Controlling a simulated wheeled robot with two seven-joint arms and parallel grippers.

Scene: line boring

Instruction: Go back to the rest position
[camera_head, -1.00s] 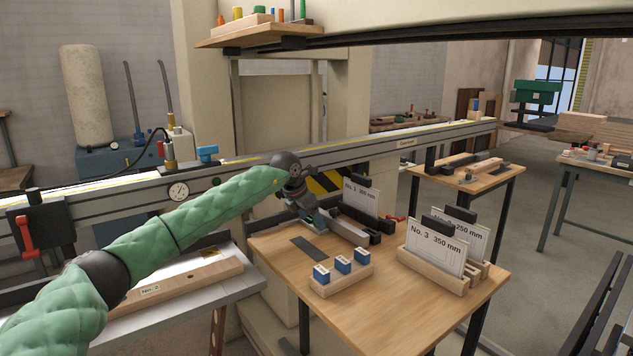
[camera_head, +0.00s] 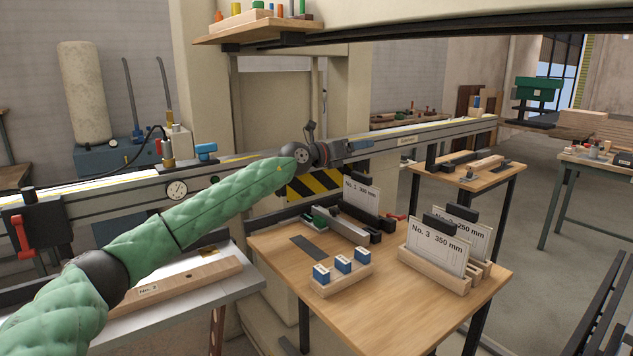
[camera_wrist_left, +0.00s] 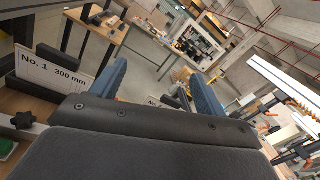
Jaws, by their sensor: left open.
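My left gripper (camera_head: 358,147) is raised above the small wooden table (camera_head: 412,322), in front of the long rail, and points right. In the left wrist view its two blue fingers (camera_wrist_left: 158,88) stand wide apart with nothing between them. A grey clamp-like device (camera_head: 341,224) lies on the table below it, clear of the fingers. The "No. 1 300 mm" card (camera_head: 361,195) stands behind that device; it also shows at the left of the wrist view (camera_wrist_left: 50,72). My right gripper is in neither view.
The long rail (camera_head: 250,172) with a dial gauge (camera_head: 177,190) runs behind the arm. The table also carries a rack of blue-topped blocks (camera_head: 341,273), a dark flat strip (camera_head: 309,248) and a "No. 3 350 mm" card (camera_head: 437,247). A second small table (camera_head: 490,182) stands behind right.

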